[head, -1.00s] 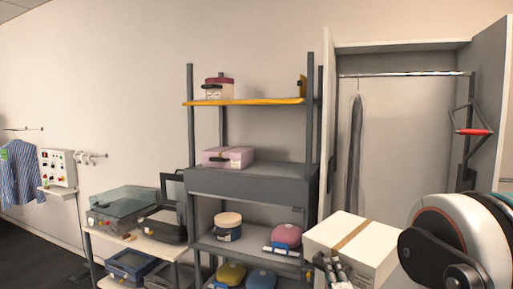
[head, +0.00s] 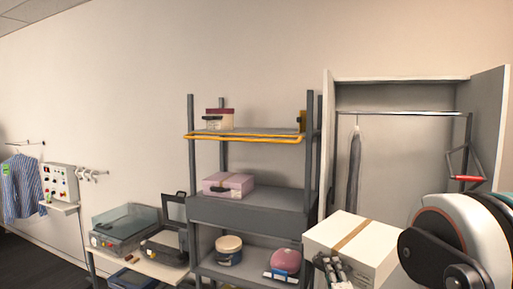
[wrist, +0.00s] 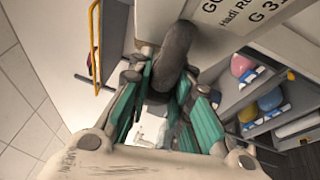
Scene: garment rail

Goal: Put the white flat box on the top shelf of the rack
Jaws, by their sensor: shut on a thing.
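The white flat box (head: 345,240), with a brown tape strip across its top, is at the lower right of the head view, in front of the rack and wardrobe. My gripper (head: 330,268) is shut on its near left side; the fingertips are partly hidden. In the wrist view my gripper (wrist: 172,85) shows teal finger pads, and the box's pale labelled side (wrist: 235,18) fills the top. The rack's top shelf (head: 265,138) has a yellow front edge and stands left of and above the box in the head view.
A pink box (head: 228,184) is on the shelf below. An open wardrobe (head: 400,180) stands right.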

